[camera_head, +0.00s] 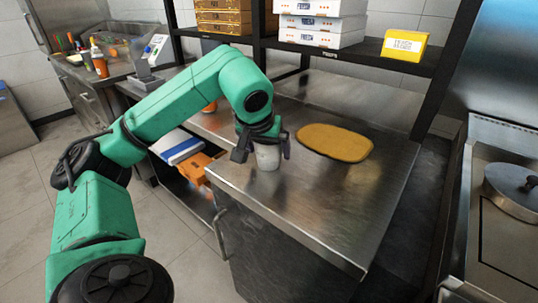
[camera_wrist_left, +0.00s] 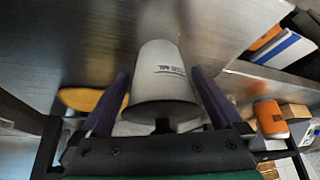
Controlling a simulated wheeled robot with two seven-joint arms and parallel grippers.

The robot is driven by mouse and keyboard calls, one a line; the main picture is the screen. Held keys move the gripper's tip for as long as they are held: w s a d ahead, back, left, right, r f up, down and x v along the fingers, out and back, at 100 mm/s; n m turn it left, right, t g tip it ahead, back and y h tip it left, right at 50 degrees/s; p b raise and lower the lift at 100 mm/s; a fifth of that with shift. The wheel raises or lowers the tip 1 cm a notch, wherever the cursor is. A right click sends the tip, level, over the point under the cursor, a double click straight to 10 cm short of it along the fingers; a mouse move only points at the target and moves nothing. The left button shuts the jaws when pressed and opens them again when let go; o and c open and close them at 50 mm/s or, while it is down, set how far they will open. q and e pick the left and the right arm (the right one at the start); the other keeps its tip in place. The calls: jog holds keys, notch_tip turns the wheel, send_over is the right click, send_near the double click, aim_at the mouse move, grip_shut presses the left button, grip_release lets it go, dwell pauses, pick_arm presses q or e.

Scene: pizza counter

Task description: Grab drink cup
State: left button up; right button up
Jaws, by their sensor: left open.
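The drink cup (camera_head: 267,157) is pale grey-white and stands on the steel counter (camera_head: 300,195) near its left front part. In the left wrist view the cup (camera_wrist_left: 163,75) shows dark print on its side, and it lies between the two fingers. My left gripper (camera_head: 262,150) is open around the cup from above, one finger on each side. In the left wrist view a narrow gap seems to show between the cup and each finger of the gripper (camera_wrist_left: 163,92). My right gripper is in neither view.
A wooden board (camera_head: 335,142) lies on the counter to the right of the cup. An orange item (camera_wrist_left: 270,118) shows at right in the wrist view.

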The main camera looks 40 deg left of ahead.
pick_arm(q)
jog(key=x, duration=0.2)
jog(key=shift+w+a+f, duration=0.15)
jog(key=shift+w+f, duration=0.05)
jog(key=shift+f, duration=0.15)
jog(key=c, duration=1.3)
jog(key=shift+r, duration=0.15)
